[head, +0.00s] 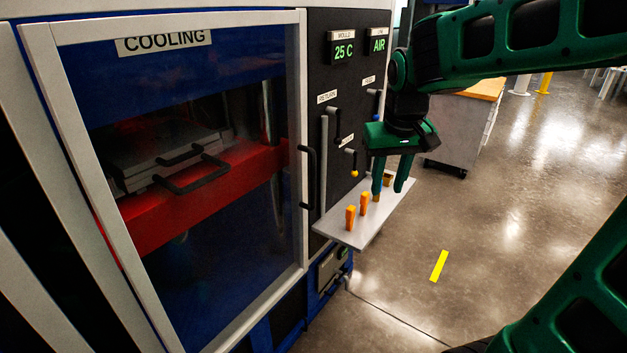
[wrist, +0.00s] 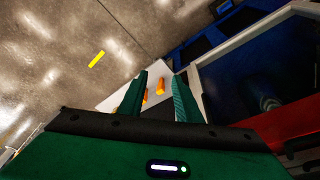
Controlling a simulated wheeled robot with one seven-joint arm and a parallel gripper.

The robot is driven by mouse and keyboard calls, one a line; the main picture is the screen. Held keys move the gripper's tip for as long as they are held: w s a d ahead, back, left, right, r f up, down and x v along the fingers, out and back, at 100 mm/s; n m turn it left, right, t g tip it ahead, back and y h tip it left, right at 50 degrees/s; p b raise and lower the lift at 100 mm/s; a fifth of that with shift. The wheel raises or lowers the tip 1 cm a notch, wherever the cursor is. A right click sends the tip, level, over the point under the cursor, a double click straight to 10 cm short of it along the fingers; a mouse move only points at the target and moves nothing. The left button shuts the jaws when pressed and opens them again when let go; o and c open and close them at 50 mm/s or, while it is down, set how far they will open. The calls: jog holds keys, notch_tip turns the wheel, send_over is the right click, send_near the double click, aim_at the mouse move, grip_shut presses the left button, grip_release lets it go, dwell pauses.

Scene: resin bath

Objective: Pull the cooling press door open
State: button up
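The cooling press door (head: 303,100) is a white frame around a clear pane, under a COOLING label. It looks closed, its right edge against the black control panel. Its black upright bar handle (head: 309,178) is on the right edge. My gripper (head: 388,197) is open and empty, fingers pointing down, to the right of the handle and apart from it, over or near the grey shelf. In the wrist view, the gripper fingers (wrist: 158,92) stand apart, with the shelf beyond. The white door frame (wrist: 235,42) shows at right there; I cannot make out the handle.
A grey shelf (head: 345,232) with orange pegs (head: 351,217) sticks out below the panel, near my fingers. The panel (head: 345,85) carries displays and small levers. A red press platen (head: 150,220) shows behind the pane. A cabinet (head: 460,125) stands behind; the floor (head: 480,220) at right is clear.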

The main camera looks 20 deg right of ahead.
aim_at(314, 172)
jog(key=w+a+r+n+t+y, duration=0.1)
jog(key=w+a+r+n+t, duration=0.15)
jog(key=w+a, duration=1)
jog(key=shift+g, duration=0.35)
jog(key=x, duration=1)
jog(key=shift+w+d, duration=0.35)
grip_shut()
